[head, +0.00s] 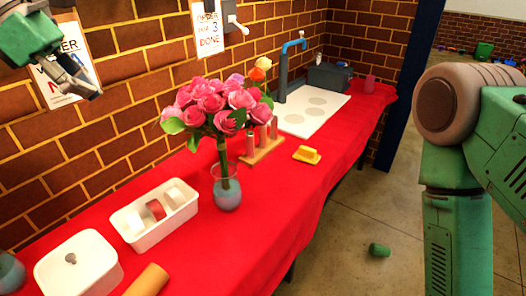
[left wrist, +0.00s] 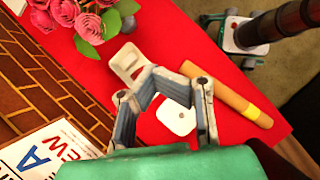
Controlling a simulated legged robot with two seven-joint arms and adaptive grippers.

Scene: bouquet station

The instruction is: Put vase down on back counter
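A glass vase (head: 227,193) with blue-grey contents stands upright on the red-covered counter (head: 270,215). It holds a bouquet of pink roses (head: 215,105) with one orange bloom. Roses also show at the top left of the left wrist view (left wrist: 90,18). My left gripper (head: 90,92) is high at the left, well apart from the vase. In the left wrist view its fingers (left wrist: 175,88) are spread with nothing held between them. A green arm of mine fills the right edge of the head view; the right gripper is not seen.
A white divided tray (head: 135,235), a lidded white box (head: 80,268) and a tan roll (head: 147,281) lie in front. A wooden rack (head: 262,150), a yellow block (head: 307,154) and a white board (head: 318,120) with grey circles lie farther back.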

